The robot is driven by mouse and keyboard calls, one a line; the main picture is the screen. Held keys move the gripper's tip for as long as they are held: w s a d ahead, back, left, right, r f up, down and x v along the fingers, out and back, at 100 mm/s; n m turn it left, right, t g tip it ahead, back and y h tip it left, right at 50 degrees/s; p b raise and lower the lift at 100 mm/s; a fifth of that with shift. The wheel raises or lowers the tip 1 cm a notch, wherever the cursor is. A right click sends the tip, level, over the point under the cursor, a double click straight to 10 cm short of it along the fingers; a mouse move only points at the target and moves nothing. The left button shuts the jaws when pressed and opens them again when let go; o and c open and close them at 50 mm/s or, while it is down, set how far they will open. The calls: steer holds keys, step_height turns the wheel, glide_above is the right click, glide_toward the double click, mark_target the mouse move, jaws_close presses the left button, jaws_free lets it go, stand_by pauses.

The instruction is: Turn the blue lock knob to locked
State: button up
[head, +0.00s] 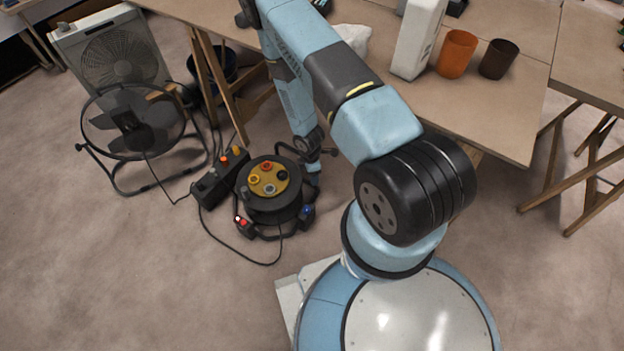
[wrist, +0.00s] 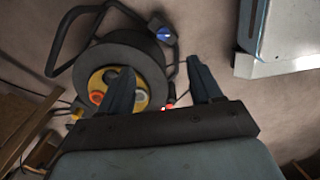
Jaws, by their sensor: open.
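The blue lock knob (head: 307,211) sits on a small dark housing at the front right of the black cable reel (head: 272,206). In the wrist view the blue knob (wrist: 165,35) shows beyond the fingertips, near the top, with a pale mark on it. I cannot read which setting it is turned to. My gripper (wrist: 160,76) is open, with nothing between its fingers. It is apart from the knob. Its left finger overlaps the reel's yellow face in the wrist view. In the head view my gripper is small, beside the reel's right rear.
A red knob (head: 243,223) sits at the reel's front left. A black box (head: 216,183) with orange knobs and loose cables lies left of the reel. A floor fan (head: 130,122) stands farther left. Workbenches (head: 485,105) stand behind. The floor in front is clear.

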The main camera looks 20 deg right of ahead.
steer(key=shift+r, duration=1.3)
steer(key=shift+w, duration=0.1)
steer(key=w+r+m+t, duration=0.1)
steer(key=w+r+m, duration=0.3)
steer(key=r, duration=1.2)
steer(key=w+r+m+t, duration=0.15)
steer(key=w+r, duration=0.45)
steer(key=r, duration=1)
steer(key=s+d+r+m, duration=0.1)
steer(key=s+r+m, duration=0.2)
steer(key=r, duration=0.7)
steer(key=s+r+m, duration=0.2)
steer(key=s+r, duration=0.1)
steer(key=r, duration=0.6)
steer(key=s+r+m+t, duration=0.1)
steer(key=s+r+m, duration=0.2)
steer(key=s+r, duration=0.6)
steer(key=s+r+m+t, duration=0.2)
steer(key=s+r+m, duration=0.2)
steer(key=s+r, duration=0.6)
steer(key=s, duration=0.5)
steer(key=shift+a+r, duration=0.15)
steer(key=shift+r, duration=0.15)
